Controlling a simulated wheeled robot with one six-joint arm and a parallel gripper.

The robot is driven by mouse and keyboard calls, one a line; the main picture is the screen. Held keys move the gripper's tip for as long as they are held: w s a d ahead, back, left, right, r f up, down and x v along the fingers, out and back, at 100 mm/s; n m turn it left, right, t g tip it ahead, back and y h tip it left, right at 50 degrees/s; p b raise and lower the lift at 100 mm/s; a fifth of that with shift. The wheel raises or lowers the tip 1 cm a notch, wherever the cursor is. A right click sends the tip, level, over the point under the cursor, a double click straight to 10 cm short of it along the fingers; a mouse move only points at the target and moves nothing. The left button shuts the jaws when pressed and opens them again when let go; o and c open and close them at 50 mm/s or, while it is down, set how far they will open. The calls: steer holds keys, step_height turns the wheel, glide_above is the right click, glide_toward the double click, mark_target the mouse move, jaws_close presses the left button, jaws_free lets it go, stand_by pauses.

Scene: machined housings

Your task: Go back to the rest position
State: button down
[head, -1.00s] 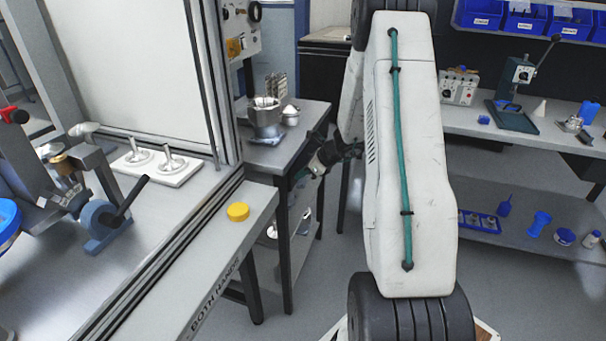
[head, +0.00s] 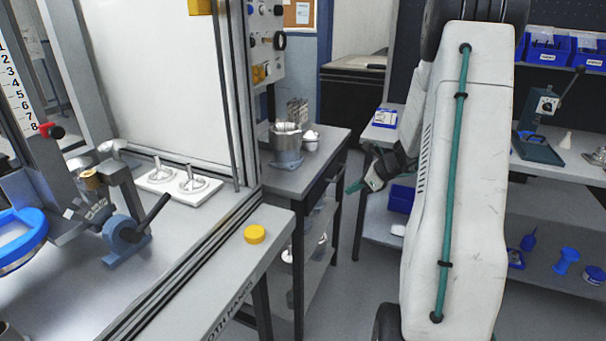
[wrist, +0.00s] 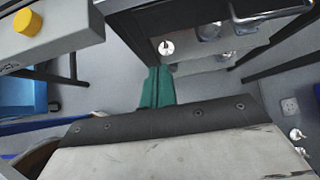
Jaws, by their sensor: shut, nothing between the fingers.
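My gripper (head: 366,184) shows in the head view beside my raised white arm, in the gap between the side table and the back bench. It is small and partly behind my arm there. In the wrist view its green fingers (wrist: 158,87) lie together with nothing between them, over the grey floor and close to the side table's legs in the picture. The gripper touches nothing that I can see.
A side table (head: 340,140) with a metal housing (head: 287,145) stands left of my gripper. A machine frame with a yellow button (head: 255,234) fills the left. A back bench (head: 560,160) is on the right. Grey floor shows between them.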

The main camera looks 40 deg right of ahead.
steer(key=s+a+r+n+g+h, duration=0.1)
steer(key=s+a+r+n+g, duration=0.1)
steer(key=s+a+r+n, duration=0.4)
steer(key=s+a+r+n+g+h, duration=0.2)
steer(key=s+a+r+n, duration=0.4)
steer(key=s+a+n, duration=0.5)
steer(key=s+a+r+n+g+h, duration=0.1)
steer(key=s+a+r+n+g, duration=0.1)
steer(key=s+a+r+n, duration=0.5)
steer(key=s+a+n, duration=0.1)
steer(key=a+n, duration=0.5)
steer(key=a, duration=0.4)
steer(key=shift+s+a, duration=0.35)
